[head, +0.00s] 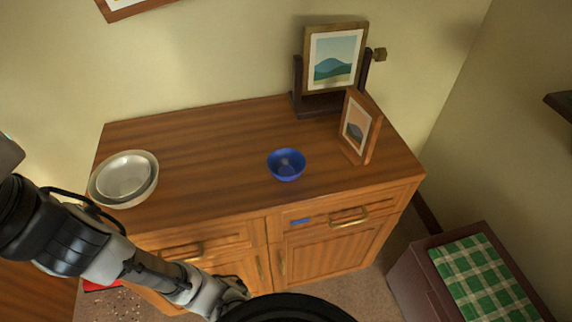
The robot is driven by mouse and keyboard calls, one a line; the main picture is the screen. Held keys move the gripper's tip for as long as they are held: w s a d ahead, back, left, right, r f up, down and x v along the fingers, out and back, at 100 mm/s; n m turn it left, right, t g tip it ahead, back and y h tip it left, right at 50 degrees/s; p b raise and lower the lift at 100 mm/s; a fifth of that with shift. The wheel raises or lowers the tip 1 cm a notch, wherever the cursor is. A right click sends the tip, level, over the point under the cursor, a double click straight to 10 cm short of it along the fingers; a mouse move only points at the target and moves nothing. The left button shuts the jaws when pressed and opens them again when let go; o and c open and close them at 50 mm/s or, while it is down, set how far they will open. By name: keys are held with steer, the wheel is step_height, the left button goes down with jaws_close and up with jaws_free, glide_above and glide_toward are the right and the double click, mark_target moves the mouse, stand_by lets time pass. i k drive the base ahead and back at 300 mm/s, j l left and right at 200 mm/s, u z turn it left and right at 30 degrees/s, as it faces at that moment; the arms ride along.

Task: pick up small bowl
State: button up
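A small blue bowl (286,165) stands upright on the wooden cabinet top (205,150), a little right of its middle. A larger pale bowl (124,180) with a paler dish or bowl inside it sits at the left end of the top. My arm reaches in from the left edge, in front of the cabinet. My gripper (236,291) is at the bottom centre, low in front of the cabinet doors and well apart from the blue bowl. Its fingers are partly hidden by a dark round shape, so its opening does not show clearly.
A framed picture on a dark stand (334,60) stands at the back right of the top. A smaller wooden frame (359,127) stands right of the blue bowl. A chest with a green checked cloth (482,275) is at lower right. The top's middle is clear.

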mark_target(285, 163)
steer(key=i+l+u, duration=0.15)
steer(key=u, duration=0.2)
steer(key=l+u, duration=0.35)
steer(key=i+l+u, duration=0.1)
steer(key=l+u, duration=0.2)
